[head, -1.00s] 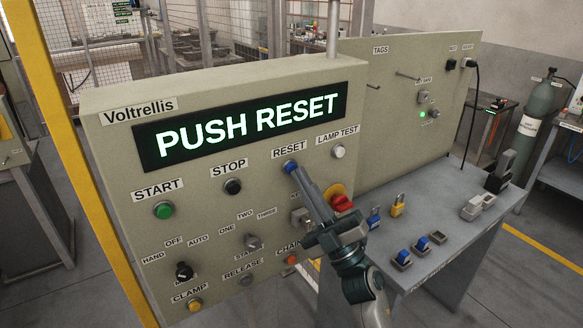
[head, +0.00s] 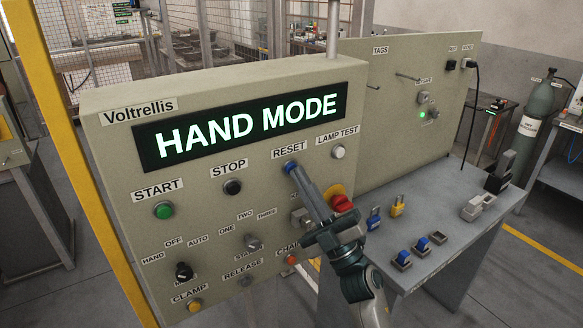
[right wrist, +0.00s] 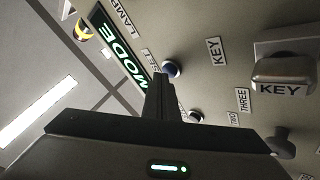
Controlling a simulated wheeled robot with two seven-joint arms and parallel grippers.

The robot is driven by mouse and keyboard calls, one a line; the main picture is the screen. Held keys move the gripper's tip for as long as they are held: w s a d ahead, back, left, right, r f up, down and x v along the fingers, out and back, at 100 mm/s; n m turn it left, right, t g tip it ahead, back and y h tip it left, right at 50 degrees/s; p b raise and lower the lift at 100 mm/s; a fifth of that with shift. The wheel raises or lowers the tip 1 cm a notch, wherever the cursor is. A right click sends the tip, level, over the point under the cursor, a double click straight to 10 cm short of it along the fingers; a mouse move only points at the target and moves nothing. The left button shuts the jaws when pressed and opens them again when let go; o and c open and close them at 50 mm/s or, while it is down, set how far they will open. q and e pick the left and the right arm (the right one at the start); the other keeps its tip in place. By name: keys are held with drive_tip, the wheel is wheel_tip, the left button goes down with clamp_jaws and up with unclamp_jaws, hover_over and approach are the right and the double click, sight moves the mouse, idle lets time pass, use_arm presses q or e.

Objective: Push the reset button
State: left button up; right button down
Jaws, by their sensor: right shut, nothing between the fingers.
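The blue reset button (head: 289,167) sits under the RESET label on the control panel (head: 110,165). It also shows in the right wrist view (right wrist: 171,69). My right gripper (head: 295,174) is shut and empty, with its fingertips at the button in the head view. In the right wrist view the fingers end just beside the button's edge; I cannot tell whether they touch it. The panel's display (head: 245,125) reads HAND MODE in green-white letters. My left gripper is not in view.
Close to the reset button are the white lamp test button (head: 338,152), the black stop button (head: 232,187) and a red knob (head: 342,203). The green start button (head: 163,210) is further left. A grey bench (head: 445,250) with padlocks stands at the right.

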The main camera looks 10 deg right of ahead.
drive_tip(key=shift+s+d, duration=0.3)
drive_tip(key=shift+s, duration=0.5)
drive_tip(key=s, duration=0.2)
drive_tip(key=s+d+p, duration=0.1)
drive_tip(key=s+d, duration=0.1)
drive_tip(key=s, duration=0.1)
drive_tip(key=shift+s, duration=0.3)
idle(0.8)
